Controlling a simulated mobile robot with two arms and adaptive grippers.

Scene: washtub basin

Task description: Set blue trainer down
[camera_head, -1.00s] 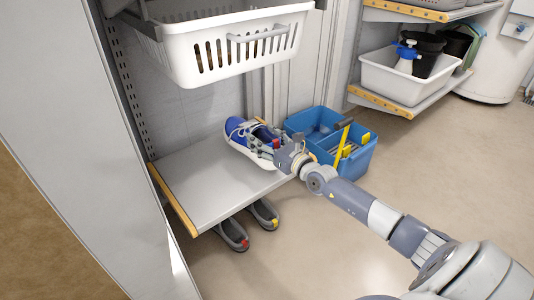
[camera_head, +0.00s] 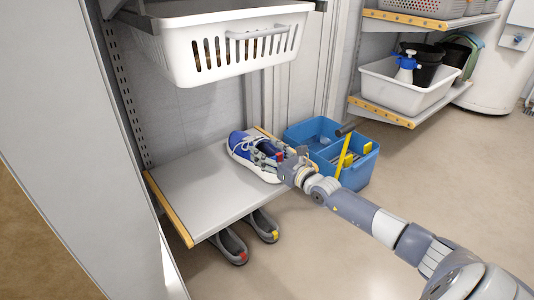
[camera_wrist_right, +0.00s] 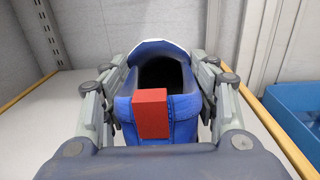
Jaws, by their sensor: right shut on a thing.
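The blue trainer (camera_head: 241,146) has a white sole and white laces. It is at the right part of the low grey shelf (camera_head: 192,188), toe pointing to the back left, and looks level. My right gripper (camera_head: 275,160) is shut on its heel end. In the right wrist view the fingers flank the trainer (camera_wrist_right: 183,107) on both sides, with a red heel tab between them. My left gripper is not in view.
A blue caddy (camera_head: 362,172) with a yellow-handled tool stands right of the shelf. A white basket (camera_head: 200,70) hangs above. Two dark shoes (camera_head: 262,226) lie on the floor under the shelf. The shelf's left part is bare.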

